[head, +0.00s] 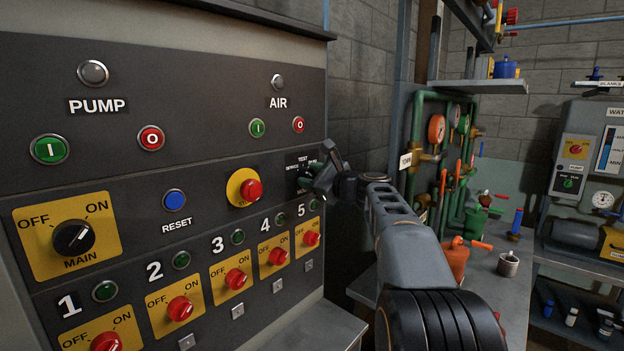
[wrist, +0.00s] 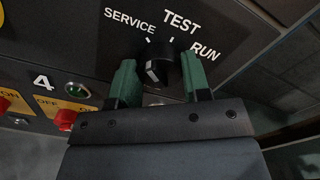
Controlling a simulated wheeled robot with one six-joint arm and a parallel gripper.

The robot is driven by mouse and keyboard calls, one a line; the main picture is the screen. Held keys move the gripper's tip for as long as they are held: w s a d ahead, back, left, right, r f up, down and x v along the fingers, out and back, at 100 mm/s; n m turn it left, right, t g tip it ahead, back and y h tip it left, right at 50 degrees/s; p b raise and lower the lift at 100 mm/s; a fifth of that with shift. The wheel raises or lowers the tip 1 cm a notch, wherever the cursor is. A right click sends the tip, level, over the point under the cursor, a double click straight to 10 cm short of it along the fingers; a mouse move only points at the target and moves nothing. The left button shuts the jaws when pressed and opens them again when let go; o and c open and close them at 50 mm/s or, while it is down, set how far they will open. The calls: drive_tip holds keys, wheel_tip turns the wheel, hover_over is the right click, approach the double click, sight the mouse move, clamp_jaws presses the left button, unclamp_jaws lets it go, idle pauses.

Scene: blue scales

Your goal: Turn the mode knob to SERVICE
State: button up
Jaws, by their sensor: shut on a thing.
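The mode knob (wrist: 157,70) is black with a pale mark on its face. It sits on the dark panel below the labels SERVICE, TEST and RUN, which run left to right in the wrist view. My gripper (wrist: 160,66) has one green finger on each side of the knob and is shut on it. I cannot tell for sure which label the knob points to. In the head view my gripper (head: 312,178) reaches the panel's right edge and hides most of the knob.
A red stop button on a yellow disc (head: 244,188) and the blue RESET button (head: 174,201) lie left of my gripper. Below is a row of red OFF/ON switches, the nearest numbered 5 (head: 312,238).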

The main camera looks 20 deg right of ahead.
drive_tip(key=o, duration=0.9)
drive_tip(key=b+v, duration=0.2)
drive_tip(key=v, duration=1.1)
drive_tip(key=shift+s+d, duration=0.1)
drive_tip(key=shift+s, duration=0.3)
